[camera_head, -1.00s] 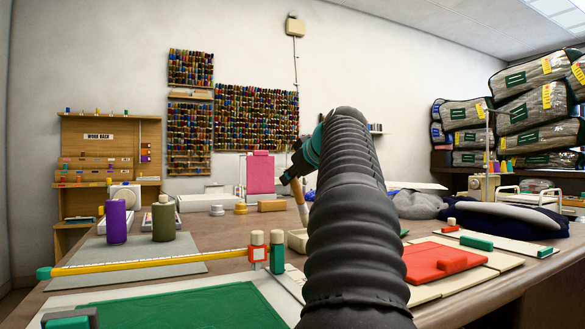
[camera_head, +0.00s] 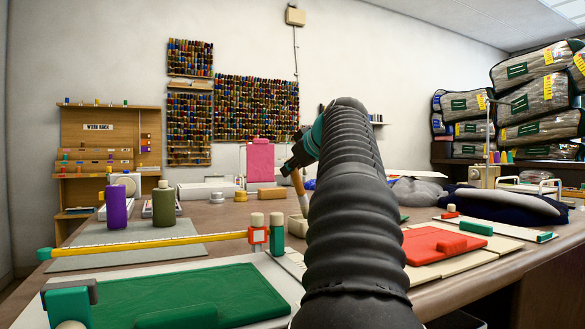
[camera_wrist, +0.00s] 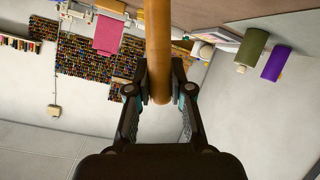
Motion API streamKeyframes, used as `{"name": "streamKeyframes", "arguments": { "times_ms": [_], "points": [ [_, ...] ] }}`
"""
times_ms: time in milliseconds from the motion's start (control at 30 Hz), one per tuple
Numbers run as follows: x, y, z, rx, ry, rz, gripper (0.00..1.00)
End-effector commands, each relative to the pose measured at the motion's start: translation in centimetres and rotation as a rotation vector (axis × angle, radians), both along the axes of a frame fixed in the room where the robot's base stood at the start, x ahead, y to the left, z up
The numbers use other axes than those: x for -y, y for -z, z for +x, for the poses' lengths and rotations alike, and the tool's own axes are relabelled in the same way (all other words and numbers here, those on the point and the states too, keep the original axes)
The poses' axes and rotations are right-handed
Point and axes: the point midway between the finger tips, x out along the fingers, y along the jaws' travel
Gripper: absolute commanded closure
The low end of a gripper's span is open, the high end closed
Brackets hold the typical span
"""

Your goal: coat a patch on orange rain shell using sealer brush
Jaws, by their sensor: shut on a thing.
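My gripper (camera_head: 290,168) is shut on the wooden handle of a brush (camera_head: 299,188). The handle also shows between the fingers in the wrist view (camera_wrist: 158,60). In the head view the brush slants down, its lower end just above or in a small pale dish (camera_head: 296,226); I cannot tell which, and the bristles cannot be made out. A folded red-orange piece (camera_head: 430,250), which looks like the rain shell, lies on cream boards to the right of my arm. No patch can be told apart on it.
A green folded cloth (camera_head: 240,287) lies at front left. Red and green bottles (camera_head: 276,236) stand near the dish. A dark bundle (camera_head: 510,207) lies at right. My arm hides the table's middle.

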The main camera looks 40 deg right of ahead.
Motion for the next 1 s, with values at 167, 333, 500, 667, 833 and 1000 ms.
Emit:
{"name": "streamKeyframes", "arguments": {
  "times_ms": [167,333,500,667,833,1000],
  "points": [
    [0.00,0.14,0.00,0.000,0.000,0.000,1.00],
    [-0.01,0.33,0.01,0.000,0.000,0.000,1.00],
    [-0.01,0.49,0.01,0.000,0.000,0.000,1.00],
    [-0.02,0.66,0.01,0.000,0.000,0.000,1.00],
    [-0.02,0.83,0.01,0.000,0.000,0.000,1.00],
    [-0.02,1.01,0.00,0.000,0.000,0.000,1.00]
  ]
}}
